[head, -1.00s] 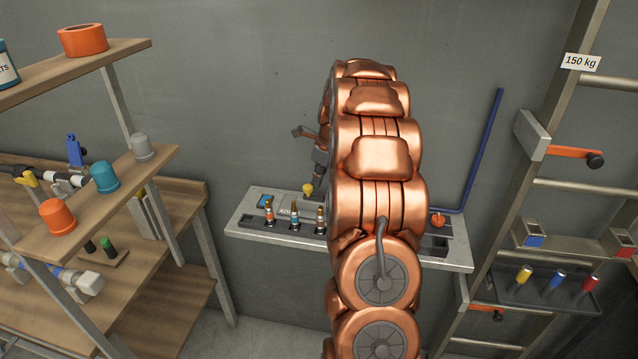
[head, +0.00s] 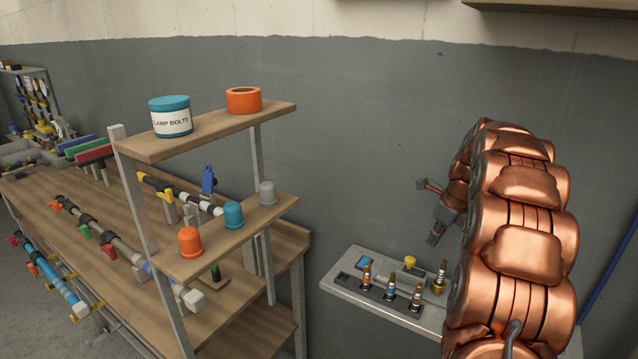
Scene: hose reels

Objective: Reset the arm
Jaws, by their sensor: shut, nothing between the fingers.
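My copper-coloured arm (head: 522,230) fills the right of the head view, bent in a tall arch. My gripper (head: 433,239) hangs from its far side, dark grey and small in the picture, fingers pointing down. It is shut with nothing held. It is in front of the grey wall and appears above the metal wall shelf (head: 345,283). My arm hides the shelf's right part.
Several brass-tipped fittings (head: 390,285) and a yellow knob (head: 410,262) are on the wall shelf. A wooden rack (head: 225,245) at centre left carries caps, a blue tin (head: 171,118) and an orange roll (head: 244,100). A long workbench (head: 75,225) with pipes extends left.

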